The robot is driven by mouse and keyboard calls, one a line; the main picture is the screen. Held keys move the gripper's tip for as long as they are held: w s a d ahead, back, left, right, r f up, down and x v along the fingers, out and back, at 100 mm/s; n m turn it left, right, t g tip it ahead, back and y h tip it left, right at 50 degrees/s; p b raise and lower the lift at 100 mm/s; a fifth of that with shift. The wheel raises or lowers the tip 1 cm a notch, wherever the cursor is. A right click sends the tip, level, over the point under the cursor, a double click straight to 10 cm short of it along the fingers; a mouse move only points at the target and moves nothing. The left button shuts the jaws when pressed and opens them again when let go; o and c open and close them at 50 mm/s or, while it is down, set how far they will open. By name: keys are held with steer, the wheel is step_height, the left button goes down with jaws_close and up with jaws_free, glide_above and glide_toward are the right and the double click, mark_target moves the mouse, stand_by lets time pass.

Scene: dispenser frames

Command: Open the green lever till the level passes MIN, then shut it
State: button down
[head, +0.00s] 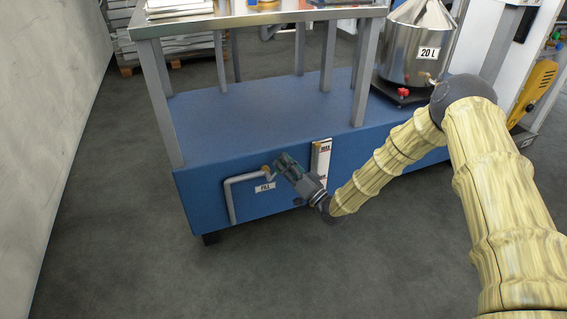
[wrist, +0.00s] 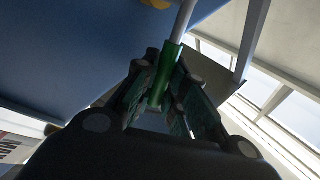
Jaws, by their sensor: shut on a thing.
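The green lever (wrist: 164,78) shows in the wrist view as a green grip on a bare metal rod (wrist: 184,20). My gripper (wrist: 160,88) is shut on the green grip, one finger on each side. In the head view my gripper (head: 284,164) is at the blue front panel, right of the brass valve (head: 266,171) and grey pipe, and hides most of the lever. The white level gauge (head: 322,152) stands just right of my gripper, which partly covers it. Its upper mark reads MAX. The liquid level and the MIN mark cannot be made out.
The blue base (head: 225,110) carries a steel-topped table (head: 240,18) on grey legs. A FILL label (head: 265,188) sits below the bent grey pipe (head: 231,195). A steel 20 L vessel (head: 415,45) stands right. The floor left is clear.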

steer(key=c, duration=1.5)
jaws_free()
steer(key=shift+o, duration=0.2)
steer(key=v, duration=1.2)
